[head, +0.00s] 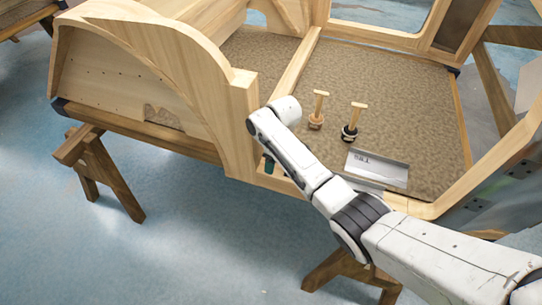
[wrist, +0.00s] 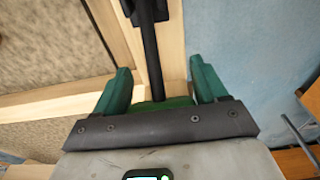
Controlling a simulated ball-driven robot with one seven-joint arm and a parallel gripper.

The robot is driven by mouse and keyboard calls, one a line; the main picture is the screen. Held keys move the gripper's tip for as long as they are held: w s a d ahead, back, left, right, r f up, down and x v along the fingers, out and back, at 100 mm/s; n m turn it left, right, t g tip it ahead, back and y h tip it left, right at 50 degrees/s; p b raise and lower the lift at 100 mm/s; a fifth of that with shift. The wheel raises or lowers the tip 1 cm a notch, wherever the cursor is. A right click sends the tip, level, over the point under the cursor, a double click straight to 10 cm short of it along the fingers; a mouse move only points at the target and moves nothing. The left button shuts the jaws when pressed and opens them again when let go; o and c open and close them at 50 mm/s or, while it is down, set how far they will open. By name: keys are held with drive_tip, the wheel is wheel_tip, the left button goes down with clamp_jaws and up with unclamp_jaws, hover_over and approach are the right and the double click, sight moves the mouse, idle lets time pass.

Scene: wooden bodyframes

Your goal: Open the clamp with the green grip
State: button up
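In the wrist view my gripper (wrist: 162,85) is open, with two dark green fingers spread apart. A black bar (wrist: 152,50), apparently part of the clamp, runs down between the fingers over the wooden frame edge. A green piece (wrist: 166,103), probably the clamp's green grip, lies between the fingers near the palm. Gaps show between it and the fingertips; contact deeper in is unclear. In the head view a small dark green part (head: 269,165) shows below the arm's end beside the frame. I cannot tell there whether it is a finger or the grip.
The wooden bodyframe (head: 240,130) stands on trestles (head: 95,165). Two T-shaped wooden-topped tools (head: 317,108) (head: 353,122) stand on its brown floor panel (head: 400,90). A grey labelled tray (head: 377,168) lies nearby.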

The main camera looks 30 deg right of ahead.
drive_tip(key=shift+o, duration=1.4)
drive_tip(key=shift+d, duration=0.1)
drive_tip(key=shift+w+r, duration=0.1)
drive_tip(key=shift+w, duration=0.05)
drive_tip(key=shift+r, duration=0.1)
drive_tip(key=shift+r, duration=0.25)
drive_tip(key=r, duration=0.6)
drive_tip(key=s+r, duration=0.1)
drive_tip(key=r, duration=0.3)
drive_tip(key=shift+d, duration=0.35)
drive_tip(key=shift+c, duration=0.2)
